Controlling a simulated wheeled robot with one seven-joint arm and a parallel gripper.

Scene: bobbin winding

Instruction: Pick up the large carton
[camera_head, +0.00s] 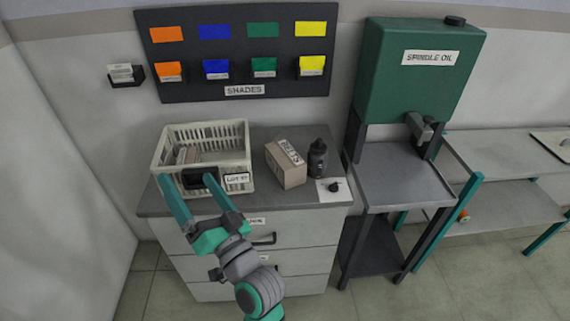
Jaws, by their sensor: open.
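A tan carton labelled "BELTS" (286,172) sits on the grey top of the drawer cabinet (300,197), right of the cream basket. It is the only carton I can make out clearly. My gripper (186,180) is open, its two teal fingers spread apart and pointing away from me at the front of the basket. It appears left of the carton and apart from it. A black object (203,183) shows between the fingers, near the right fingertip; I cannot tell whether it touches them.
The cream basket (213,131), with a "LOT 97" label, holds several small items. A black bottle (317,158) stands close right of the carton, with a small black item (334,186) on white paper before it. The spindle oil stand (405,185) is further right.

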